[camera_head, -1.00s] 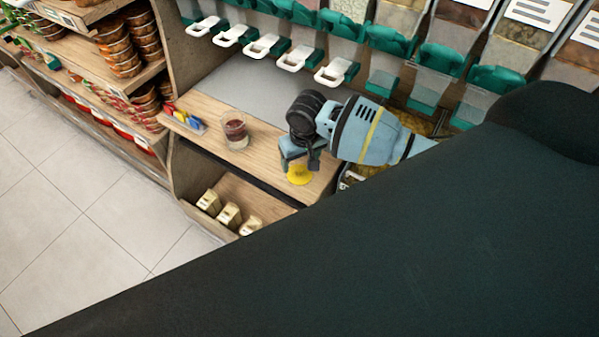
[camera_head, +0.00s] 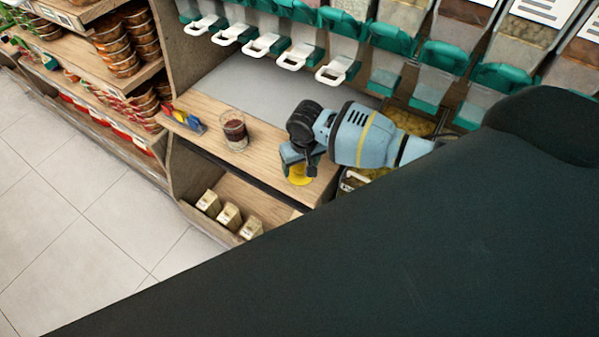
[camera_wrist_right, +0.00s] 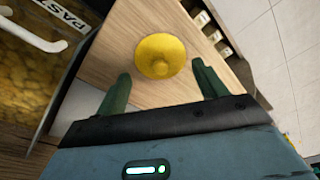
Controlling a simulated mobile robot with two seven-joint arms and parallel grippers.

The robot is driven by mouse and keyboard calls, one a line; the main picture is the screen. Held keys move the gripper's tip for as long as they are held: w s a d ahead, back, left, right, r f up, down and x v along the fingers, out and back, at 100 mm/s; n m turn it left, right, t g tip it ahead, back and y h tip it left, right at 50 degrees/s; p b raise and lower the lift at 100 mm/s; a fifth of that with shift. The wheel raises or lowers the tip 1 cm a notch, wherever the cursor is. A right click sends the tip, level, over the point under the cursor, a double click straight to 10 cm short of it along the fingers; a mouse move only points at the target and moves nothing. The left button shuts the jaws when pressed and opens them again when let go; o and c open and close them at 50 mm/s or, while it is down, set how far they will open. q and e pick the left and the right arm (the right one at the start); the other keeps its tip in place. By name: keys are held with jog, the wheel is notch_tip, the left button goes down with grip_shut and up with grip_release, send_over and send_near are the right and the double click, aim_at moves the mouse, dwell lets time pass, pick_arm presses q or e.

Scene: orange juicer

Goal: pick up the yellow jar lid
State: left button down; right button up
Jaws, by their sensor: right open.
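The yellow jar lid (camera_head: 299,179) lies on the wooden shelf near its front edge, partly hidden by my right gripper in the head view. In the right wrist view the yellow lid (camera_wrist_right: 160,56) is round with a raised middle. My right gripper (camera_head: 301,163) is over the lid. In the right wrist view its two green fingers (camera_wrist_right: 160,85) are spread apart and empty, with the lid just beyond their tips and roughly centred between them. My left gripper is not in view.
A glass jar with dark contents (camera_head: 234,130) stands left of the lid on the shelf. A holder with coloured items (camera_head: 184,119) is further left. Dispensers with white handles (camera_head: 337,69) line the back. Small boxes (camera_head: 229,215) stand on the lower shelf.

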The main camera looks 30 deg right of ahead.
aim_at(300, 172)
notch_tip(300, 172, down, 3)
jog(key=shift+w+r, duration=0.1)
jog(key=shift+r, duration=0.05)
jog(key=shift+c, duration=0.4)
